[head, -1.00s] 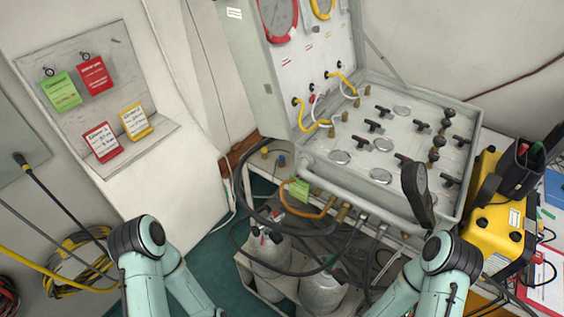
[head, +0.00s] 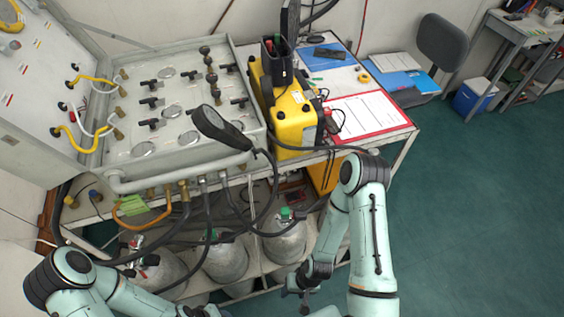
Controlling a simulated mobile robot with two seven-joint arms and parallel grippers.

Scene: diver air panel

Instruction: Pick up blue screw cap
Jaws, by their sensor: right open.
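My right gripper (head: 302,296) hangs low at the bottom centre, in front of the gas cylinders, open and far to the right of the cap. My left arm enters at the lower left below the cap; its gripper is not clearly seen at the bottom edge.
Grey cylinders (head: 285,238) are under the bench. Hoses hang along its front.

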